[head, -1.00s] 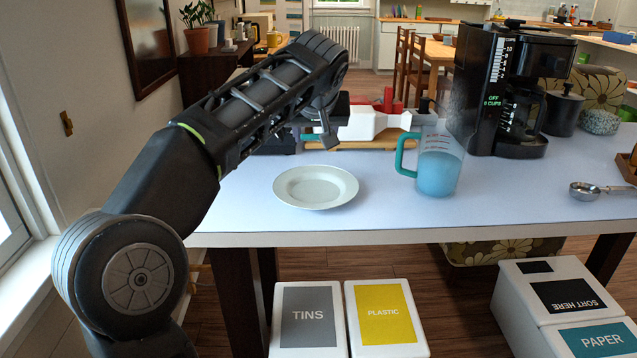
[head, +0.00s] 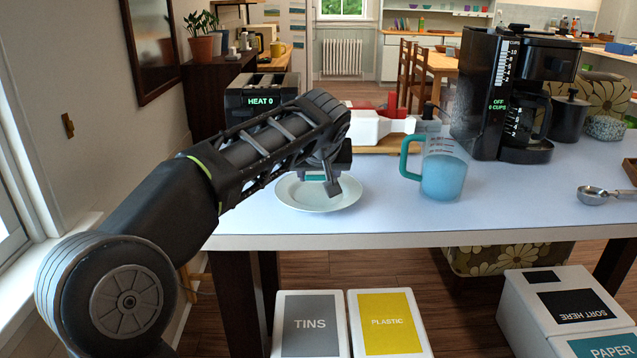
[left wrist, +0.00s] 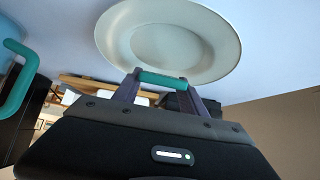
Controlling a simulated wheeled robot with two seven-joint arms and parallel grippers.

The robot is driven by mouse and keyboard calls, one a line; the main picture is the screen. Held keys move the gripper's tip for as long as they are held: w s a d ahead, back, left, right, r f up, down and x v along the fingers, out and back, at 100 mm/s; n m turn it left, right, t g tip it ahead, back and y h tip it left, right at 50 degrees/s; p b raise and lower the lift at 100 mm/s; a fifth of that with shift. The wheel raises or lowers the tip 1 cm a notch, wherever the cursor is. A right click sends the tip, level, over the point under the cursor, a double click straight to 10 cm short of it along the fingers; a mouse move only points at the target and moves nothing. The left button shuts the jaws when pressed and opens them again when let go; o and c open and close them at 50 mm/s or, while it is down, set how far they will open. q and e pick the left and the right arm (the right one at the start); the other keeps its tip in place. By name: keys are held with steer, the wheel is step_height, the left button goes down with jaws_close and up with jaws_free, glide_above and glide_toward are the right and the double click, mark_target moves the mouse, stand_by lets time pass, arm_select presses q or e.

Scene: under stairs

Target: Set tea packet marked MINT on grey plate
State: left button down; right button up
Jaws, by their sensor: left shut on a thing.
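The grey plate (head: 318,197) lies on the table near its front edge, partly behind my left arm. It also shows in the left wrist view (left wrist: 168,38). My left gripper (left wrist: 163,88) is shut on a thin teal packet (left wrist: 164,79), which is seen edge-on between the fingers. In the head view a sliver of the packet (head: 316,178) shows under my wrist, over the plate. Its marking cannot be read. I cannot tell whether it touches the plate. My right gripper is not in view.
A measuring jug (head: 443,172) with a teal handle stands right of the plate. Behind are a wooden board (head: 370,149), a toaster (head: 262,98) and a black coffee maker (head: 505,95). A metal scoop (head: 592,195) lies at the right. The table between jug and scoop is clear.

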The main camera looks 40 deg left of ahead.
arm_select(q)
steer(key=shift+f, duration=0.8)
steer(key=shift+f, duration=0.25)
steer(key=c, duration=0.6)
jaws_free()
steer(key=shift+r, duration=0.1)
steer(key=shift+c, duration=0.2)
steer(key=shift+r, duration=0.2)
steer(key=p+v, duration=0.1)
steer(key=v, duration=1.1)
